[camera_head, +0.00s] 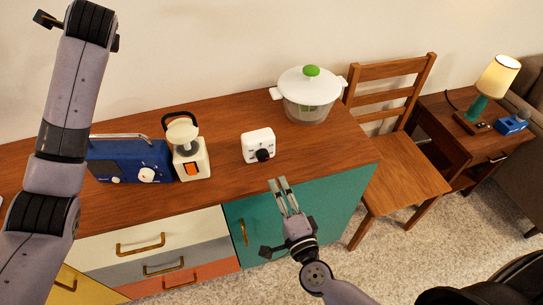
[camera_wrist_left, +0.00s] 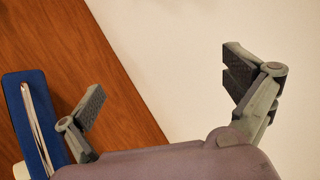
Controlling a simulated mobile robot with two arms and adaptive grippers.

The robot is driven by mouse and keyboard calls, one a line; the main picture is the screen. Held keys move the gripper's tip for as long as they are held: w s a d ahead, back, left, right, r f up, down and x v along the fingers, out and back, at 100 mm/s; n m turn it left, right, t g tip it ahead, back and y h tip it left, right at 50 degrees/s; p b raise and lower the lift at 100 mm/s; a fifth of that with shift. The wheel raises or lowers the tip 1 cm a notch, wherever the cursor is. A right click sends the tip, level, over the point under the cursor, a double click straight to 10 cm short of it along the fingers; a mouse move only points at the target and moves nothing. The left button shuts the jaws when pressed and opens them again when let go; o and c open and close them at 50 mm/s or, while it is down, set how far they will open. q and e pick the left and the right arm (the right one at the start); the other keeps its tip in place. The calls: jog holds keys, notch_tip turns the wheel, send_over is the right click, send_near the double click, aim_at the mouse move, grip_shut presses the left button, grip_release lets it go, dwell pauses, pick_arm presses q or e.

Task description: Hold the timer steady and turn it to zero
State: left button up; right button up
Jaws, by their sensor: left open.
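The timer (camera_head: 254,141) is a small white box with rounded corners and a black knob (camera_head: 263,155) low on its front. It stands on the wooden hutch top, right of centre. My right gripper (camera_head: 279,183) is in front of the timer and nearer the camera, apart from it in the picture. Its fingers lie close together, and this angle does not show whether they are shut. My left arm rises along the left side of the head view. In the left wrist view my left gripper (camera_wrist_left: 166,83) is open, with nothing between its fingers.
A white kitchen scale (camera_head: 190,158) and a blue radio (camera_head: 130,160) stand left of the timer. A salad spinner (camera_head: 309,95) with a green knob stands behind it to the right. The hutch top (camera_head: 330,150) is bare right of the timer. A chair (camera_head: 395,165) stands beyond.

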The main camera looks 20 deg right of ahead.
pick_arm(q)
jog(key=s+d+f+m+h, duration=0.1)
jog(key=s+d+m, duration=0.15)
jog(key=d, duration=0.55)
jog(key=s+d+f+m, duration=0.1)
jog(key=s+d+m, duration=0.15)
jog(key=d, duration=0.55)
jog(key=m+t+h, duration=0.3)
jog(key=m, duration=0.8)
send_near(261, 143)
jog(key=w, duration=0.1)
jog(key=x, duration=1.1)
jog(key=shift+w+a+f, duration=0.1)
jog(key=shift+w+f, duration=0.2)
jog(key=c, duration=1.4)
jog(key=shift+o, duration=0.2)
